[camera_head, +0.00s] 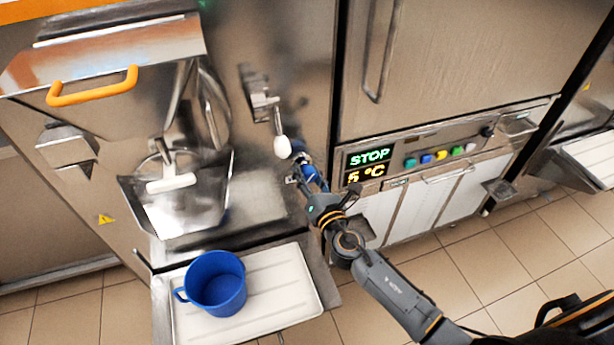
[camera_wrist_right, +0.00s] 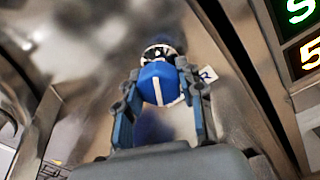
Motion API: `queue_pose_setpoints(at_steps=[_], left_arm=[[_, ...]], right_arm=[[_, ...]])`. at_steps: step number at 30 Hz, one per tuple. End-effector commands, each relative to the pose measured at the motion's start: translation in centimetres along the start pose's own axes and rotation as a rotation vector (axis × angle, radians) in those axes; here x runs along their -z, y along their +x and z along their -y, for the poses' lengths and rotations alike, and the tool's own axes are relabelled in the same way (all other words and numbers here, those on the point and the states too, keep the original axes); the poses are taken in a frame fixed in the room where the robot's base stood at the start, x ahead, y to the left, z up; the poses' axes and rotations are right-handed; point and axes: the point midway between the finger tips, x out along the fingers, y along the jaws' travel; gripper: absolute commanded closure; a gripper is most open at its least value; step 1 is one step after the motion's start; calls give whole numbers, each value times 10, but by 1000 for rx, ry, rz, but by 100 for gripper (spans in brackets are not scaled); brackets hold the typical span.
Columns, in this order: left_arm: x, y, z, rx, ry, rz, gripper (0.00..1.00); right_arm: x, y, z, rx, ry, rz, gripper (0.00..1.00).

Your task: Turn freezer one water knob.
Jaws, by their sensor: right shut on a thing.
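The blue water knob (camera_wrist_right: 158,82) with a pale line across its face shows in the right wrist view, on the metal freezer front. My right gripper (camera_wrist_right: 163,92) has one finger on each side of it and is shut on it. The line on the knob runs nearly upright in that view. In the head view my right gripper (camera_head: 303,170) reaches the freezer front just left of the STOP display (camera_head: 369,157). The gripper mostly hides the knob there. My left gripper is not in view.
A white-tipped lever (camera_head: 281,146) hangs just above my right gripper. A blue mug (camera_head: 216,283) stands on a white tray (camera_head: 290,309) below the metal chute (camera_head: 210,203). Coloured buttons (camera_head: 441,155) line the panel on the right. Tiled floor (camera_head: 480,262) is open at lower right.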

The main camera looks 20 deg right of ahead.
Motion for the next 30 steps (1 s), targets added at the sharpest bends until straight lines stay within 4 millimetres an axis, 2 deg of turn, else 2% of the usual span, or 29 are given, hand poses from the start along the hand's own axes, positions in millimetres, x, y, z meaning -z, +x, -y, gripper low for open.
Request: queue_pose_setpoints(at_steps=[1, 12, 21, 30], left_arm=[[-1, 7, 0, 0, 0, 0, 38], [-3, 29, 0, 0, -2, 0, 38], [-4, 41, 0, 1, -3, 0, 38], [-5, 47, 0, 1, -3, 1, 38]], right_arm=[[4, 0, 0, -3, 41, 2, 94], [3, 0, 0, -7, 392, 18, 94], [2, 0, -1, -8, 665, 30, 94], [1, 0, -2, -11, 865, 38, 94]])
